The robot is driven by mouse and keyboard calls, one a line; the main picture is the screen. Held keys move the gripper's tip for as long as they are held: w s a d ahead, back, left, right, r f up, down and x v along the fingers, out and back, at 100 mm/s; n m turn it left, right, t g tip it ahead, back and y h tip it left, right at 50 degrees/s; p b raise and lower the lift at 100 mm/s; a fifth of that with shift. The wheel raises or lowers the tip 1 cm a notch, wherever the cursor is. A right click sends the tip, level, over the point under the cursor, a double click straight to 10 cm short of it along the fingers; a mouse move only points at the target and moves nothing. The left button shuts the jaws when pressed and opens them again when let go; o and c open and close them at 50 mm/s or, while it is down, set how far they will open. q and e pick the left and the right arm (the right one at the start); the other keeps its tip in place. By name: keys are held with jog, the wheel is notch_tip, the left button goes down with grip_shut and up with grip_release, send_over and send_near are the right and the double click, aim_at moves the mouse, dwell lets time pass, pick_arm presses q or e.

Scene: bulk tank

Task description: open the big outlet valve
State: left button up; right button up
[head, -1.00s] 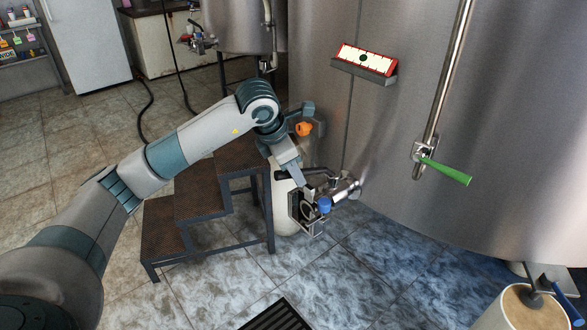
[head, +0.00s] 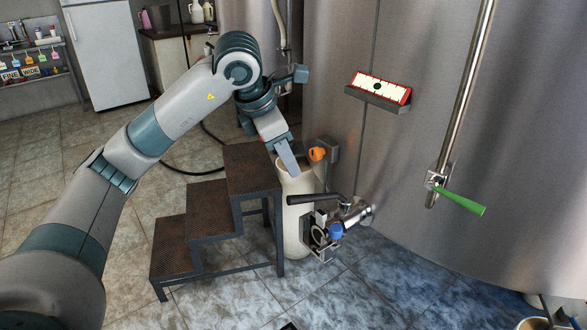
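The big outlet valve (head: 352,214) sticks out low from the steel tank (head: 430,130). Its black lever (head: 315,199) points left from the valve body, roughly level. A clamp-like metal fitting with a blue knob (head: 336,230) sits at the outlet end. My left gripper (head: 289,162) is above and behind the lever's free end in the picture, apart from it, with nothing seen in it. I see it edge-on, so its finger opening cannot be told. My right gripper is out of view.
A dark step stool (head: 212,208) stands left of the valve, beside a cream cylinder (head: 297,225). An orange knob (head: 317,154) is on the tank above the valve. A green-handled valve (head: 459,201) on a pipe is to the right.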

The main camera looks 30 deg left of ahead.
pick_arm(q)
jog(key=shift+v, duration=1)
